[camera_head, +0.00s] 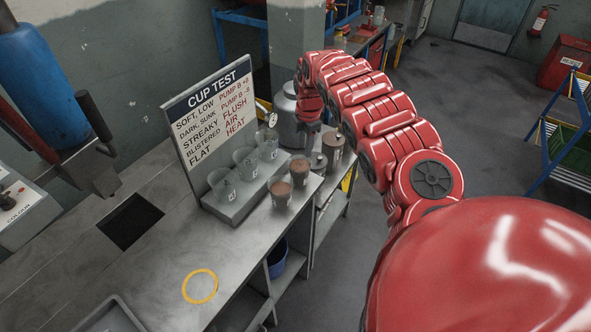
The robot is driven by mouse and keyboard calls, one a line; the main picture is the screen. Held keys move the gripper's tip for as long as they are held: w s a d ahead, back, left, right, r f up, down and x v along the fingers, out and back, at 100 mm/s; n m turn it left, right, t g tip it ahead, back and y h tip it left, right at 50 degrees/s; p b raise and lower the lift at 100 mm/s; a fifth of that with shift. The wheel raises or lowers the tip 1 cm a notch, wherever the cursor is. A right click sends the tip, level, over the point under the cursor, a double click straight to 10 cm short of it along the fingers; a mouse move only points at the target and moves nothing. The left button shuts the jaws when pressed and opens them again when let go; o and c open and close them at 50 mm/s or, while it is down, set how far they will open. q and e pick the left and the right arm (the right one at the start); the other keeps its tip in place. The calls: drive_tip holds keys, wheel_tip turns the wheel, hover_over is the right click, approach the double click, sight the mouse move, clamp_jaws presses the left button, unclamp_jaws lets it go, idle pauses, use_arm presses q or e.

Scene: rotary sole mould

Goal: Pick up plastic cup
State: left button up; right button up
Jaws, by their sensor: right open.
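Several clear plastic cups stand on a grey stepped stand in front of the CUP TEST sign: a front one (222,183), a middle one (246,163) and a back one (267,144). Two cups with brown contents, one nearer (280,193) and one farther (300,170), stand at the stand's right side. My right arm reaches in from the right and bends down over the bench's far end. My right gripper (309,126) points down, open, above and behind the brown cups. Its fingertips are small and partly unclear. My left gripper is not in view.
The CUP TEST sign (211,115) rises behind the cups. Metal cans (333,146) and a large metal canister (288,118) stand near my right gripper. A yellow ring (200,286) marks a clear part of the bench (170,255). A blue bucket (277,259) sits below.

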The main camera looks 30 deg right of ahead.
sight(302, 175)
drive_tip(key=f+b, duration=0.2)
drive_tip(key=f, duration=0.1)
drive_tip(key=f+b, duration=0.5)
drive_tip(key=f, duration=0.1)
drive_tip(key=shift+w+a+f, duration=0.1)
drive_tip(key=shift+w+f, duration=0.2)
drive_tip(key=shift+w, duration=0.05)
drive_tip(key=shift+f, duration=0.9)
wheel_tip(302, 175, down, 3)
drive_tip(key=p, duration=0.2)
drive_tip(key=shift+p, duration=0.35)
drive_tip(key=shift+w+f, duration=0.1)
drive_tip(key=shift+f, duration=0.75)
clamp_jaws()
